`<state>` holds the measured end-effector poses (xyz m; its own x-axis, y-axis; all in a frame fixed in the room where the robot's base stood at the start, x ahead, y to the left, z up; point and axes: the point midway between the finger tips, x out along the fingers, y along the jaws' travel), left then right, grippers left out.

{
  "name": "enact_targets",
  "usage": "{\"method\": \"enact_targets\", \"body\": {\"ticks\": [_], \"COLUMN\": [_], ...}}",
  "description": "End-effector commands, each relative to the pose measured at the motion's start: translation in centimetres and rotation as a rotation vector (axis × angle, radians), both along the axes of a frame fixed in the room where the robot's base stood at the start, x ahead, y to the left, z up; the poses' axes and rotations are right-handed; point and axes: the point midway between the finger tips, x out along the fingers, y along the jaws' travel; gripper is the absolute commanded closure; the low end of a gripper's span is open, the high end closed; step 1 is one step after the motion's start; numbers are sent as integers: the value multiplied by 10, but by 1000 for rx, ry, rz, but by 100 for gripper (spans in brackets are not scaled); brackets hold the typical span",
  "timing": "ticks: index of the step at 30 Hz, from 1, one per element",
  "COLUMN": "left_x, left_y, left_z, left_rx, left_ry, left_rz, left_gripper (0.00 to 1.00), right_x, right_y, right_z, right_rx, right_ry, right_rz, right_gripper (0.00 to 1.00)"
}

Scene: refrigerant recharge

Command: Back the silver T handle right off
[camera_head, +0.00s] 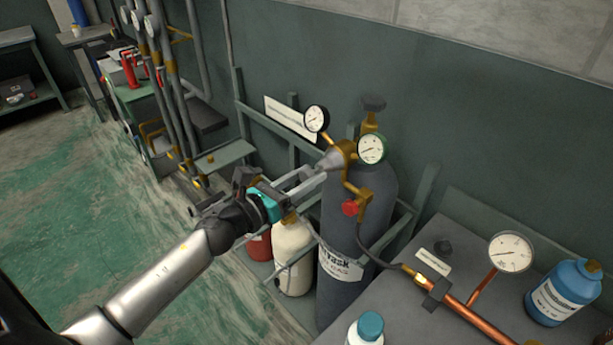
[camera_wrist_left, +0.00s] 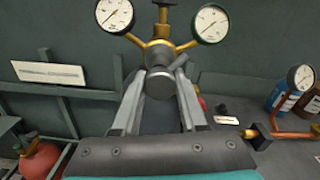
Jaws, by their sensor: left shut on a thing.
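The silver T handle (camera_head: 330,160) sticks out from the front of the brass regulator (camera_head: 348,152), on top of a tall dark grey gas cylinder (camera_head: 350,240). My left gripper (camera_head: 322,168) reaches in from the left and is shut on the handle. In the left wrist view the handle's round grey end (camera_wrist_left: 160,84) sits between the two fingertips (camera_wrist_left: 160,92), with the brass body (camera_wrist_left: 159,54) behind it. The fingers hide part of the handle. Two round white gauges (camera_head: 372,149) (camera_head: 316,118) flank the regulator. My right gripper is not in view.
A red knob (camera_head: 349,208) and a dark hose (camera_head: 375,258) hang below the regulator. A white cylinder (camera_head: 292,255) and a red one (camera_head: 259,246) stand beside the grey cylinder. The grey bench (camera_head: 400,315) at right carries a copper pipe (camera_head: 480,318) and blue bottle (camera_head: 562,292).

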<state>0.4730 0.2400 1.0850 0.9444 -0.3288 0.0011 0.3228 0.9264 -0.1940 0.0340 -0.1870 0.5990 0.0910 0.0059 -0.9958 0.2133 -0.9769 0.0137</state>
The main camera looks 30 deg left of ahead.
Motion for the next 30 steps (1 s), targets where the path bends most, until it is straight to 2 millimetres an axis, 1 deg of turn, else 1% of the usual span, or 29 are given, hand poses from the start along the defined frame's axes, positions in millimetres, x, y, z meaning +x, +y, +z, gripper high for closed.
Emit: {"method": "enact_targets", "body": {"ticks": [1,2,3,11,17,23,30], "left_x": [0,0,0,0,-1,-1,-1], "left_y": [0,0,0,0,0,-1,-1], "left_z": [-1,-1,-1,-1,-1,-1,-1], "left_rx": [0,0,0,-8,-65,-191,-402], "left_ry": [2,2,2,6,27,72,145], "left_rz": [-1,-1,-1,-2,-1,-1,0], "left_gripper": [96,99,100,100,100,100,100], "right_x": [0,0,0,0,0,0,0], "right_y": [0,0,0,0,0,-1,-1], "right_z": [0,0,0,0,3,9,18], "right_rx": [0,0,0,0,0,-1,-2], "right_ry": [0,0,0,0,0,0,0], "right_rz": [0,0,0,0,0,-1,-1], "right_gripper": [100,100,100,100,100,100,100]}}
